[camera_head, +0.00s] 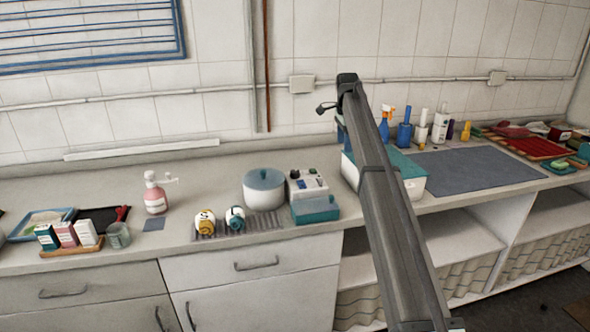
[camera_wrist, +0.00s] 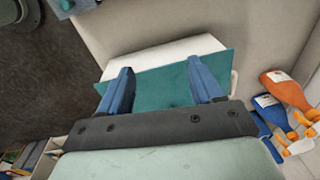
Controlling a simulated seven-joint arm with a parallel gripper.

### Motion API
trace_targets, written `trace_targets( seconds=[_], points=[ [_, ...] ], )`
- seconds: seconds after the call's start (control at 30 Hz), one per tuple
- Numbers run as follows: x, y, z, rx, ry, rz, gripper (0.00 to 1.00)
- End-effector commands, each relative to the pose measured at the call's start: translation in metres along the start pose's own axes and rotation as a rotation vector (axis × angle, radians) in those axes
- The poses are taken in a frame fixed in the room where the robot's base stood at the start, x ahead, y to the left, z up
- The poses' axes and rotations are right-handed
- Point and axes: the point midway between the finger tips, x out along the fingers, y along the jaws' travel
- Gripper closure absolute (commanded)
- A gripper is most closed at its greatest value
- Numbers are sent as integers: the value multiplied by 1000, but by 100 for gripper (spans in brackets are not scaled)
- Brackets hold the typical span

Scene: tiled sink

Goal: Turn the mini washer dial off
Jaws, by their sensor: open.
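The bin also shows in the head view (camera_head: 413,188), partly behind my arm. In the head view my gripper is mostly hidden by my arm.
Spray bottles (camera_head: 384,122) stand behind the bin. A grey mat (camera_head: 470,168) lies clear at the right.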

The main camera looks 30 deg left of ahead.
Motion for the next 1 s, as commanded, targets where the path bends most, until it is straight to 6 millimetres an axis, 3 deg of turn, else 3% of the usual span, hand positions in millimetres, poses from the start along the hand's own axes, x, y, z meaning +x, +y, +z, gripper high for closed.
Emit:
trace_targets(
  seconds=[0.03,0.1,0.2,0.33,0.43,0.57,1.0],
  points=[
    [-9,-9,35,-29,-12,10,35],
    [-18,-14,73,-58,-26,25,35],
    [-30,-19,119,-93,-43,43,35],
    [-39,-20,155,-122,-55,59,35],
    [-41,-20,169,-133,-59,66,35],
    [-36,-19,174,-136,-61,68,35],
    [34,-13,176,-135,-61,69,35]
  ],
)
